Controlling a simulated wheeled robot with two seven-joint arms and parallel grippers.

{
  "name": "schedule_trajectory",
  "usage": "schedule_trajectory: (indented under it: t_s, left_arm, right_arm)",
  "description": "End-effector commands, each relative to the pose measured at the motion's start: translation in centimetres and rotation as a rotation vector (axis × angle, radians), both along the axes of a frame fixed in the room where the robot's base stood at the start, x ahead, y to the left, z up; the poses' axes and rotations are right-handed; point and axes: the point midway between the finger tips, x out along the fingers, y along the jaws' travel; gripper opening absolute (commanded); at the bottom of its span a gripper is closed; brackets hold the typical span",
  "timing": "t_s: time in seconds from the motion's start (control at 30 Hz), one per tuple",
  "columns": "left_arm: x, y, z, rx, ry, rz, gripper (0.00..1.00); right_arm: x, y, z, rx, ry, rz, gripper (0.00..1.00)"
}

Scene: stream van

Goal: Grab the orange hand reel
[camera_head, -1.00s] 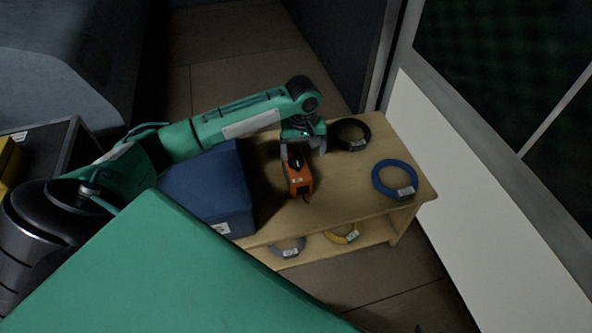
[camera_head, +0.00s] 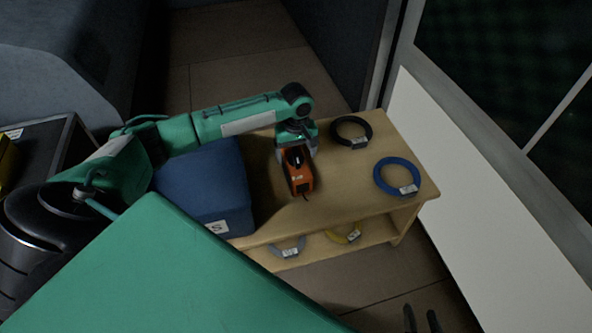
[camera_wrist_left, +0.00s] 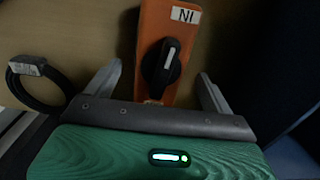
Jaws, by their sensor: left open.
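The orange hand reel (camera_head: 302,184) with a black knob lies on the wooden table. It also shows in the left wrist view (camera_wrist_left: 183,40), its orange body running up between the fingers. My left gripper (camera_head: 297,155) is over the reel's far end. In the wrist view its two grey fingers (camera_wrist_left: 160,82) are spread, one on each side of the reel, with a gap on both sides. The reel's near end is hidden by the gripper there. Two dark fingertips of my right gripper (camera_head: 422,318) show apart and empty at the bottom edge, far from the reel.
A blue box (camera_head: 205,187) stands left of the reel. A black ring (camera_head: 336,126) and a blue ring (camera_head: 380,181) lie to the right on the wooden table (camera_head: 345,185). A grey ring (camera_head: 275,249) and a yellow ring (camera_head: 333,238) are on the lower shelf.

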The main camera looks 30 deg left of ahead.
Motion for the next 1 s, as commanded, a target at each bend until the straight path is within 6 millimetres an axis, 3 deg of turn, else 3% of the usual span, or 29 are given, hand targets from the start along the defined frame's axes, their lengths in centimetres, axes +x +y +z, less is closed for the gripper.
schedule_trajectory:
  t_s: [0.27,0.43,0.8,1.0]
  left_arm:
    - [-0.2,0.0,-2.9,0.001,0.001,-0.001,0.85]
    - [-0.2,0.0,-4.4,0.001,0.001,0.0,0.85]
    - [-0.2,-0.1,-5.0,0.001,-0.001,-0.001,0.85]
    - [-0.2,-0.1,-5.0,0.001,-0.001,-0.001,0.48]
  right_arm:
    - [0.0,1.7,0.1,0.082,-0.12,0.005,0.37]
    - [1.0,1.7,1.7,0.119,-0.223,-0.011,0.37]
    - [1.4,1.7,2.6,0.134,-0.268,-0.018,0.37]
    - [1.3,1.7,2.6,0.133,-0.268,-0.019,0.37]
